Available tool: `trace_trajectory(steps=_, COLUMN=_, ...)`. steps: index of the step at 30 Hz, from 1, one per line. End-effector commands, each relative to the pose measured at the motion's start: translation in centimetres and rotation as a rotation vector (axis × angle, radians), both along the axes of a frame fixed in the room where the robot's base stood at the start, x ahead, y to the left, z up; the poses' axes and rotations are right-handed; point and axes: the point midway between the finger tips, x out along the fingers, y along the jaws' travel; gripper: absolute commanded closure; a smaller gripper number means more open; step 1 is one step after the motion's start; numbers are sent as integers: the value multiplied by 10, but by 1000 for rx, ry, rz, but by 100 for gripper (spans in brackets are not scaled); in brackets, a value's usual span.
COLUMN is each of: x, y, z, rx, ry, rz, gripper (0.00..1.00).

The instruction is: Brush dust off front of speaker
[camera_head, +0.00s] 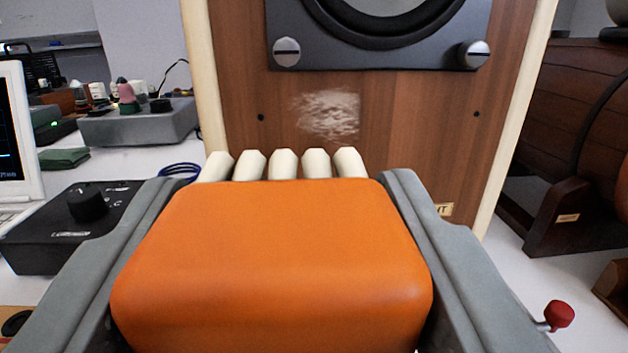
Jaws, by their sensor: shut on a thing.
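The speaker (400,130) stands straight ahead, with a brown wood front, cream side edges and a dark driver plate (380,57) at the top. A pale grey-white dust patch (332,115) lies on the wood below the plate, left of centre. My gripper (277,190) is shut on an orange brush (272,260), one grey finger on each side. The brush's cream bristle tufts (283,165) point forward toward the speaker front, just below the dust patch in the picture. I cannot tell whether the bristles touch the wood. The speaker's lower front is hidden behind the brush.
A black box with a knob (75,220) and a white laptop (12,135) stand at left. A grey device (140,124) is further back. A dark wooden barrel-like object (580,120) on a stand is at right. A red-tipped lever (559,315) is at lower right.

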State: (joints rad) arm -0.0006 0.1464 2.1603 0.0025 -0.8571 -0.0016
Motion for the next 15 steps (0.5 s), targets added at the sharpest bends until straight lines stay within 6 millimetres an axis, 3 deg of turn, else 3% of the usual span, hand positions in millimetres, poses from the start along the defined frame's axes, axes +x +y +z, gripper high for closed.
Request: trace_trajectory(steps=15, x=48, y=1, z=-1, rx=0, ry=1, rz=-1, gripper=78)
